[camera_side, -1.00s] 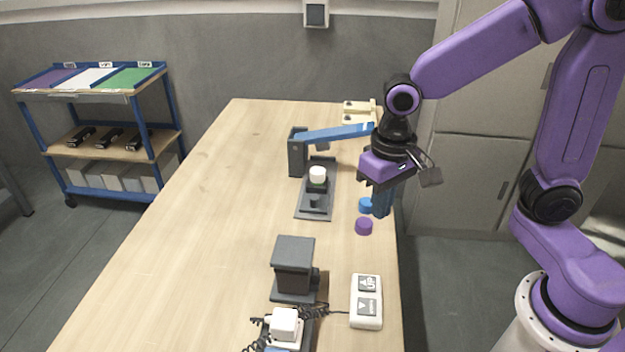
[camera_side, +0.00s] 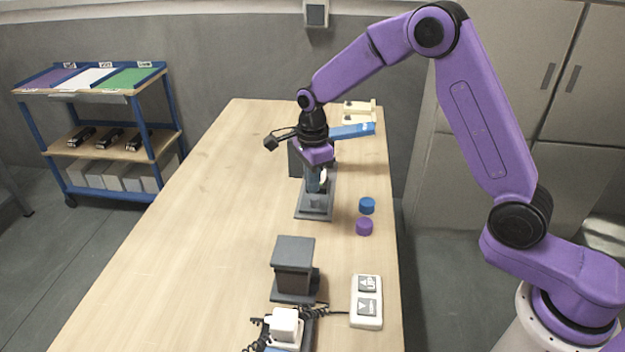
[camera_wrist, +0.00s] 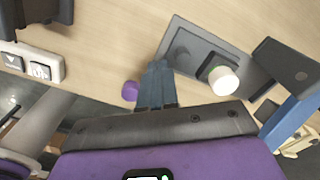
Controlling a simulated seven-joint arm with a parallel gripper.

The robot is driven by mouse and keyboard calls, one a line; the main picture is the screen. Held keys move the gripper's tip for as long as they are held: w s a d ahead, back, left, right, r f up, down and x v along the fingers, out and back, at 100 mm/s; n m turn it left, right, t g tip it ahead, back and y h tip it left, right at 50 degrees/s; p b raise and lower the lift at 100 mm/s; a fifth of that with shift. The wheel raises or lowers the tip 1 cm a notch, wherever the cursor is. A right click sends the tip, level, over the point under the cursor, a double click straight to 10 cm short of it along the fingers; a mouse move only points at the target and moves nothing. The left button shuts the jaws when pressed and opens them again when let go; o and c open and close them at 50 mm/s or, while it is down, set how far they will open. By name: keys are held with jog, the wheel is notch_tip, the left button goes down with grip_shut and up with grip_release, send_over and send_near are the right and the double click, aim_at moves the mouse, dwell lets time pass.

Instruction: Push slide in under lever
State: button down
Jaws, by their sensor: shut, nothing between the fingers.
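The blue lever (camera_side: 352,131) reaches right from a dark post (camera_side: 294,160) at the far part of the table; it also shows in the wrist view (camera_wrist: 290,118). Before the post lies a grey base plate (camera_side: 312,214). On it, a dark slide block carries a white round cap (camera_wrist: 223,80), which is partly hidden behind my gripper in the side view.
A blue disc (camera_side: 367,205) and a purple disc (camera_side: 364,227) lie right of the plate. A dark block column (camera_side: 294,262), a white two-button pendant (camera_side: 366,302) and a white boxed device (camera_side: 285,324) stand nearer. The table's left side is clear.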

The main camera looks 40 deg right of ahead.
jog(key=shift+w+d+f+m, duration=0.25)
jog(key=shift+w+f+m, duration=0.1)
jog(key=shift+m, duration=0.15)
jog(key=shift+f, duration=0.1)
jog(key=shift+s+f, duration=0.1)
jog(key=shift+f, duration=3.25)
jog(key=shift+w+d, duration=3.8)
jog(key=shift+w, duration=0.1)
jog(key=shift+s+a, duration=0.15)
jog(key=shift+s, duration=0.1)
jog(key=shift+r, duration=0.15)
jog(key=shift+r, duration=2.85)
